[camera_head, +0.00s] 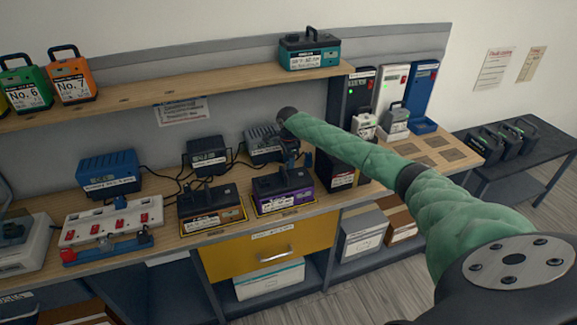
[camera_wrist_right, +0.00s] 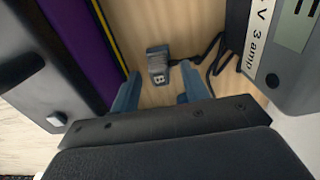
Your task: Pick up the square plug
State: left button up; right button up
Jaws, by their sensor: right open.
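A boxy grey plug (camera_wrist_right: 157,62) marked "B" lies on the wooden bench in the right wrist view, with a dark cable running off to the right. My right gripper (camera_wrist_right: 160,88) is open, with one blue-grey finger on each side of the view. The plug is just beyond the fingertips, in line with the gap between them, and nothing is held. In the head view my right gripper (camera_head: 291,160) is down behind the purple battery unit, and the plug is hidden there. My left gripper is not in view.
The purple unit (camera_head: 283,189) stands close to the gripper; a grey charger (camera_wrist_right: 285,60) is on its other side in the wrist view. An orange unit (camera_head: 211,206), a blue charger (camera_head: 109,174) and a white power strip (camera_head: 112,221) stand left. A shelf (camera_head: 180,96) runs above.

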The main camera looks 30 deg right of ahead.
jog(key=shift+f, duration=0.9)
grip_shut()
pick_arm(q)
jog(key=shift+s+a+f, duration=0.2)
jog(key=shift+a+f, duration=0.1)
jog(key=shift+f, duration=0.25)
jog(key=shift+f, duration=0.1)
pick_arm(e)
jog(key=shift+r, duration=0.2)
